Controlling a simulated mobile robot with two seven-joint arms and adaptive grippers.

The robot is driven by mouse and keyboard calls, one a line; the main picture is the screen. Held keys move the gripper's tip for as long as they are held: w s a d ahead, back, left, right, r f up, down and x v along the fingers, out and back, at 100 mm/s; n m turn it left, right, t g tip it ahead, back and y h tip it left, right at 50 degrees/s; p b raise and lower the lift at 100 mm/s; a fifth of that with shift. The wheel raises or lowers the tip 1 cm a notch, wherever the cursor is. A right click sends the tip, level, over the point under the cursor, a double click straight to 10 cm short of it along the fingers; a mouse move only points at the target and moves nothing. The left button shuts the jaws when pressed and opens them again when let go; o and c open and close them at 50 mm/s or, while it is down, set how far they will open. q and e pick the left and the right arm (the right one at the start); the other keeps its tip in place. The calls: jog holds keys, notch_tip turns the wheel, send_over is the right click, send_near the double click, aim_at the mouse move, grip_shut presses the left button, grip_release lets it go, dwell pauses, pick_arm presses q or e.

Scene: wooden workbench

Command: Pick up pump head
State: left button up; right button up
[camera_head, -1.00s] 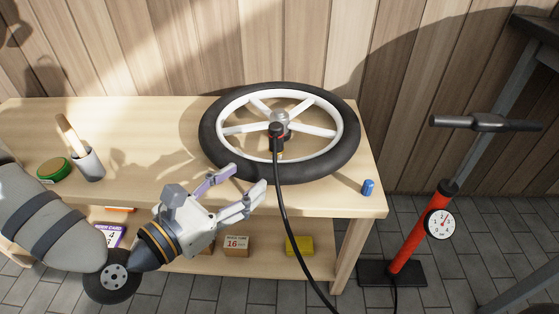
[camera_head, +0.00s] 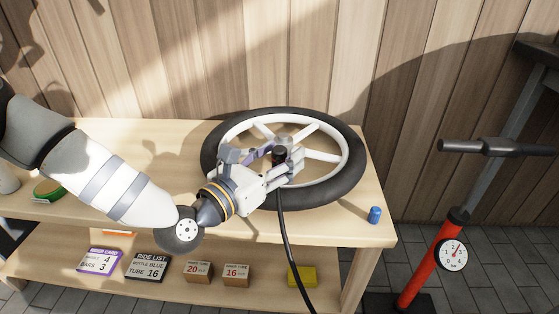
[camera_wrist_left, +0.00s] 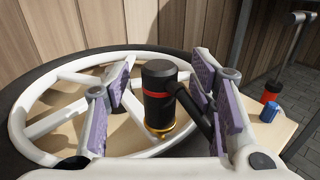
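The pump head (camera_wrist_left: 158,92) is a black cylinder with a red band and a brass-coloured lower end, upright at the wheel. In the left wrist view it stands between the purple pads of my left gripper (camera_wrist_left: 165,95), with a gap at its left and its side stub close to the right pad. In the head view the pump head (camera_head: 280,156) is partly hidden by my left gripper (camera_head: 279,160), which reaches over the wheel with fingers apart. A black hose (camera_head: 286,240) hangs from there over the bench edge. My right gripper is not in view.
The wheel (camera_head: 344,190) lies flat on the wooden bench (camera_head: 335,222). A blue cap (camera_head: 375,214) sits at the bench's right corner. The red floor pump (camera_head: 428,265) stands to the right. Boxes (camera_head: 198,269) and cards (camera_head: 150,267) lie on the lower shelf.

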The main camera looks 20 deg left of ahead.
pick_arm(q)
grip_shut()
